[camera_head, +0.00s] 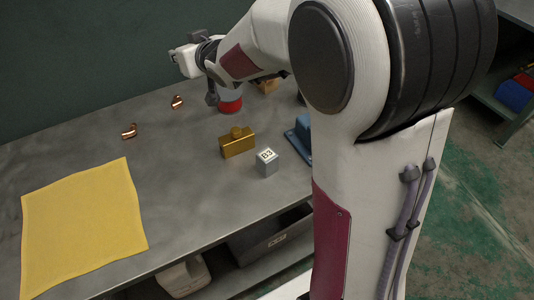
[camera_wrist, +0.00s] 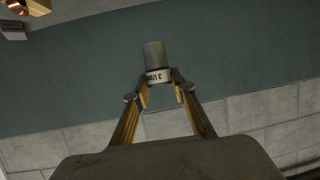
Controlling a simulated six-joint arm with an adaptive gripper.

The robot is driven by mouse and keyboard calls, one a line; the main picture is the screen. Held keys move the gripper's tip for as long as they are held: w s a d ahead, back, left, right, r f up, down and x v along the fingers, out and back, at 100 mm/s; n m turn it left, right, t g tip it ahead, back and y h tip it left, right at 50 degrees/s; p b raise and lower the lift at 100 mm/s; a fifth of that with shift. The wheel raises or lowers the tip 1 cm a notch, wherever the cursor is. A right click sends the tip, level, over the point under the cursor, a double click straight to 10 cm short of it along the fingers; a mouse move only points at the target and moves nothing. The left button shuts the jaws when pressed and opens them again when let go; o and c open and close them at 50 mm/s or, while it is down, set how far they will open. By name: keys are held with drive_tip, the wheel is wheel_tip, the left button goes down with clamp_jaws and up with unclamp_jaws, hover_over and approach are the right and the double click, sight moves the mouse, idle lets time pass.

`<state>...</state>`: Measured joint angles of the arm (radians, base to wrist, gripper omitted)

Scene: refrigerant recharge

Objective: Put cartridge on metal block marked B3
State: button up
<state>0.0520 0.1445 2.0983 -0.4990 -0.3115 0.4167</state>
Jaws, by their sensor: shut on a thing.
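The metal block marked B3 (camera_head: 267,162) is a small grey block with a white label on top, standing on the table near its right front part in the head view. My gripper (camera_wrist: 161,90) is shut on the cartridge (camera_wrist: 153,56), a grey cylinder with a white lettered band, in the wrist view. The band's text is too small to read surely. In the head view my gripper (camera_head: 188,60) is at the far side, raised above the table and well away from the block. The top of block B3 is bare.
A brass block (camera_head: 237,145) stands just left of block B3, and a blue object (camera_head: 300,136) lies close behind on its right, partly hidden by my arm. A red round object (camera_head: 230,104) and copper fittings (camera_head: 129,132) are farther back. A yellow cloth (camera_head: 82,225) covers the left front.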

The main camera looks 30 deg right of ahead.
drive_tip(key=shift+s+d+r, duration=0.1)
drive_tip(key=shift+d+r, duration=0.05)
drive_tip(key=shift+d, duration=0.15)
drive_tip(key=shift+d+n+y, duration=0.5)
drive_tip(key=n+g+y, duration=0.3)
drive_tip(key=n+y, duration=0.3)
hover_over(271, 156)
wheel_tip(271, 156, down, 8)
drive_tip(key=shift+f, duration=3)
drive_tip(key=shift+f, duration=2.1)
drive_tip(key=shift+f, duration=0.1)
